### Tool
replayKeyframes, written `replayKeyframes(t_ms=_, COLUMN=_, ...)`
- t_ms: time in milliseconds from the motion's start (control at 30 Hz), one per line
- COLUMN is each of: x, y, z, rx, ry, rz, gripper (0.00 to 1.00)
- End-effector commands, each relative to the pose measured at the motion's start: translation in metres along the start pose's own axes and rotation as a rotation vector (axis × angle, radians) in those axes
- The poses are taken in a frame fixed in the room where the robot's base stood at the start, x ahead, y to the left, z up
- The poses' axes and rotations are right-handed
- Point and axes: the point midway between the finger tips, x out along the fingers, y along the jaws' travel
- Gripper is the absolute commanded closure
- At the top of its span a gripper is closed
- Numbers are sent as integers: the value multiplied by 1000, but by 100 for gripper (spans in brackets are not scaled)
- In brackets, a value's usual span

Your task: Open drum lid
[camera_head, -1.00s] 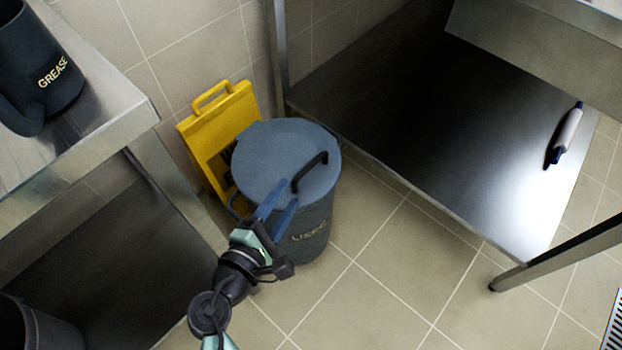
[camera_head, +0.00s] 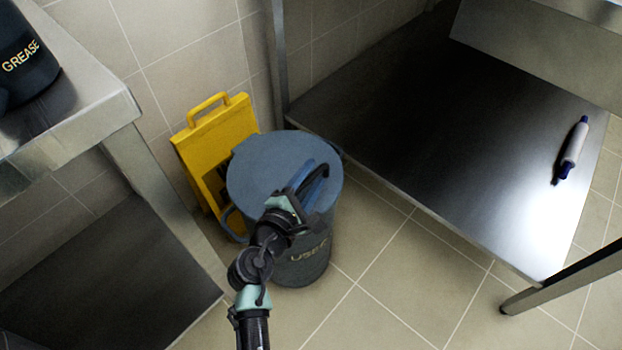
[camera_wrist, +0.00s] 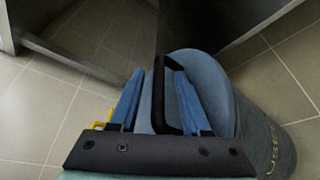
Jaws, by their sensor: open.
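The drum (camera_head: 302,268) is a grey-blue bin marked "USED", standing upright on the floor. Its round blue-grey lid (camera_head: 262,160) lies on top and looks closed. My gripper (camera_head: 310,172) is over the right part of the lid, with its blue fingers at the black lid handle. In the wrist view, the handle (camera_wrist: 158,85) stands between the two open fingers of my gripper (camera_wrist: 160,88), nearer the right one. I cannot tell whether a finger touches it. In the head view the gripper hides part of the handle.
A yellow folded sign (camera_head: 215,145) leans behind the drum. A steel shelf (camera_head: 430,150) holding a rolling pin (camera_head: 573,150) is close on the right. A steel table (camera_head: 85,110) with a dark "GREASE" pot (camera_head: 22,62) stands at the left. Tiled floor in front is clear.

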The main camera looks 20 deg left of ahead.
Motion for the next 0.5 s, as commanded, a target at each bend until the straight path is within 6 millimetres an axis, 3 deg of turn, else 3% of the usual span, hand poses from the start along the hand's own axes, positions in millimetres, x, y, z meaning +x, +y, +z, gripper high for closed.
replayKeyframes(t_ms=267, x=2, y=1, z=0, rx=0, ry=0, rz=1, gripper=53)
replayKeyframes(t_ms=500, x=2, y=1, z=0, rx=0, ry=0, rz=1, gripper=92)
